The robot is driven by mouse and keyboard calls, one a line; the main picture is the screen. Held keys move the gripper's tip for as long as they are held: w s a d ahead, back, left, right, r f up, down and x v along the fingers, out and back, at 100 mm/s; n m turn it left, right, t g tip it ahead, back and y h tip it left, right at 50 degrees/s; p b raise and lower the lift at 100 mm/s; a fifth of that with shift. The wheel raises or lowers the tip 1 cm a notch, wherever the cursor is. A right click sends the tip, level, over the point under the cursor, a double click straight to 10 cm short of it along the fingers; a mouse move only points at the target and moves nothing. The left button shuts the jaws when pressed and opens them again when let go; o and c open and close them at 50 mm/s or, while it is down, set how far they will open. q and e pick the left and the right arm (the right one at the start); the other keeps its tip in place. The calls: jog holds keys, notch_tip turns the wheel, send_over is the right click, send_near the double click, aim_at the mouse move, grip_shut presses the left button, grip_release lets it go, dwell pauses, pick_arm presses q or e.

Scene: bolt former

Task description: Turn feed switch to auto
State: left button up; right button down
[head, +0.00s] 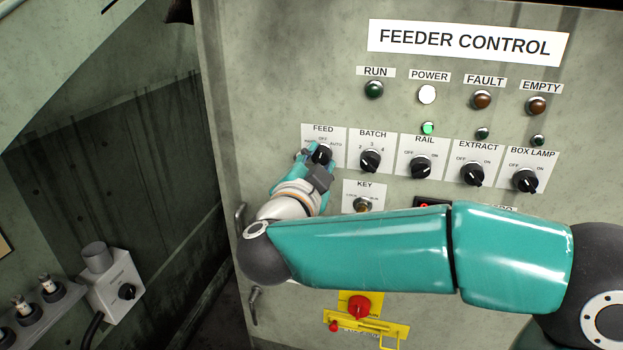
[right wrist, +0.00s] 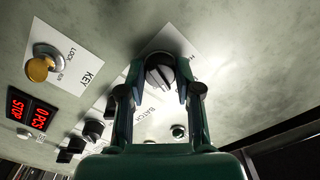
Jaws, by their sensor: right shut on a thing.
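The feed switch (head: 322,153) is a black knob under the FEED label, at the left end of a row of knobs on the grey panel. Its plate shows OFF at the top and AUTO at the right; the left mark is hidden. My right gripper (head: 318,160) is at this knob, shut on it. In the right wrist view the knob (right wrist: 159,72) sits between the two fingertips of the right gripper (right wrist: 159,88). I cannot tell surely which mark its pointer faces. My left gripper is not in view.
The batch knob (head: 370,160) is close on the right, with rail, extract and box lamp knobs beyond. The key switch (head: 362,204) is just below. My right forearm crosses in front of the lower panel. A red knob (head: 358,307) sits on yellow below it.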

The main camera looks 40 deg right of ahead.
jog(key=shift+d+r+m+b, duration=0.1)
jog(key=shift+m+b, duration=2.25)
jog(key=shift+m, duration=0.55)
jog(key=c, duration=0.8)
grip_release()
jog(key=shift+d, duration=0.1)
